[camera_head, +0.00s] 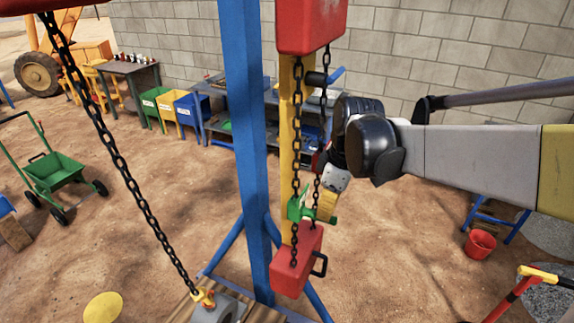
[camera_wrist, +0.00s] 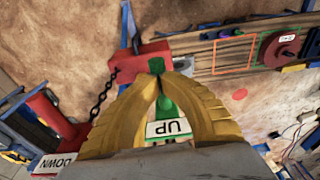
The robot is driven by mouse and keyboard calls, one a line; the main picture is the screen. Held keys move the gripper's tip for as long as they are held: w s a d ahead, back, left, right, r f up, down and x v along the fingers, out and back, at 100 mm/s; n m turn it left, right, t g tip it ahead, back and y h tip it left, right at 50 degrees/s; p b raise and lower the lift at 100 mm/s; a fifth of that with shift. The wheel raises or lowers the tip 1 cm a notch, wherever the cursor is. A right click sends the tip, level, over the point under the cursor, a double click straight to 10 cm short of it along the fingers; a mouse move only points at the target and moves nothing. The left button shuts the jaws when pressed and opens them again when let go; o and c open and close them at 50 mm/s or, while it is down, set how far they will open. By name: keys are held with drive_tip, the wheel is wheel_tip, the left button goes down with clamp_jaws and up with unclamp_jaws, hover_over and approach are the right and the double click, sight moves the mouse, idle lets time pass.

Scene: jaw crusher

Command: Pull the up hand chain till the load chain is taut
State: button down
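The green up handle (camera_head: 296,207) is on one of the dark hand chains (camera_head: 296,150) under the red hoist body (camera_head: 312,22). In the wrist view, its green part with the UP label (camera_wrist: 170,128) sits between my gripper's yellow fingers. My gripper (camera_head: 318,212) has its fingertips (camera_wrist: 157,70) drawn together around this handle and looks shut on it. The red DOWN handle (camera_wrist: 50,122) is left of the fingers, apart from them. The load chain (camera_head: 118,160) slants down with a slight bow to a yellow hook (camera_head: 204,298) at a grey part (camera_head: 222,310).
A blue post (camera_head: 242,130) and a yellow post (camera_head: 285,130) stand beside the chains. A red block (camera_head: 298,262) is below my gripper. Colored bins (camera_head: 172,108) and a shelf stand along the wall. A green cart (camera_head: 55,172) is at left, a red bucket (camera_head: 480,243) at right.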

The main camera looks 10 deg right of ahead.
drive_tip(key=shift+f+b, duration=0.9)
drive_tip(key=shift+f, duration=0.4)
drive_tip(key=shift+s+d+r, duration=0.15)
drive_tip(key=shift+d, duration=0.15)
drive_tip(key=s+d, duration=0.1)
drive_tip(key=s+d+p, duration=0.1)
drive_tip(key=d, duration=0.1)
drive_tip(key=shift+s+d+r, duration=0.2)
drive_tip(key=shift+s+d, duration=0.05)
drive_tip(key=shift+s, duration=0.05)
drive_tip(key=shift+r, duration=0.1)
drive_tip(key=s+d+r+p, duration=0.2)
drive_tip(key=d+r+p, duration=0.1)
drive_tip(key=r+p, duration=0.1)
drive_tip(key=shift+s+r, duration=0.2)
drive_tip(key=shift+r, duration=0.2)
drive_tip(key=shift+d, duration=0.1)
